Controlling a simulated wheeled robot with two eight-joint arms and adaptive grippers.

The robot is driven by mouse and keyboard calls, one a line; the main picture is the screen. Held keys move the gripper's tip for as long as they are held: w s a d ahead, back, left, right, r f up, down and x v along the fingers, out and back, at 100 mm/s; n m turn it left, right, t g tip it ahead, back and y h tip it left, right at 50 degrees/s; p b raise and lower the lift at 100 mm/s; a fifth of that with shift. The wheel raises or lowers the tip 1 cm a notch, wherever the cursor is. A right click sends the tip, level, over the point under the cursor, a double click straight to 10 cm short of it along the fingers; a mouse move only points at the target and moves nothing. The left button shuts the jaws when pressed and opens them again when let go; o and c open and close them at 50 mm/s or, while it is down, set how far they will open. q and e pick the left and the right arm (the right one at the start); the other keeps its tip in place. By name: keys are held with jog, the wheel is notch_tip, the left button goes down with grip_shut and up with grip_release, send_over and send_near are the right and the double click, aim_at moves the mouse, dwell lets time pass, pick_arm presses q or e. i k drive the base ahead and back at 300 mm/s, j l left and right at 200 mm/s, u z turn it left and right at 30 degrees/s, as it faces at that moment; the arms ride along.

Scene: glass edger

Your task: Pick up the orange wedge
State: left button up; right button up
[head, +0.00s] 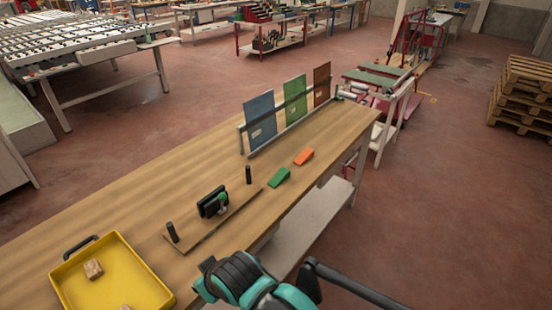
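The orange wedge (304,156) lies on the wooden workbench (330,132), near its front edge toward the far right end. A green wedge (279,177) lies just to its left and nearer. Parts of my own arm, teal and black, show at the bottom middle in front of the bench, well short of the orange wedge. I see no gripper fingers in the head view. Nothing touches the orange wedge.
Behind the wedges a rack (274,137) holds blue, green and brown upright panels. A wooden board (212,219) with black posts and a dark device lies to the left. A yellow tray (121,263) with small blocks is at lower left. Bare benchtop surrounds the wedges.

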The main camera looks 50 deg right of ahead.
aim_at(308, 154)
jog(key=z, duration=1.8)
jog(key=i+l, duration=0.4)
jog(key=i+l+z, duration=0.1)
jog(key=i+l, duration=0.3)
jog(key=i, duration=0.25)
jog(key=i+l, duration=0.35)
jog(key=i, duration=0.15)
jog(key=i+l, duration=0.35)
jog(key=i, duration=0.2)
jog(key=l+z, duration=0.05)
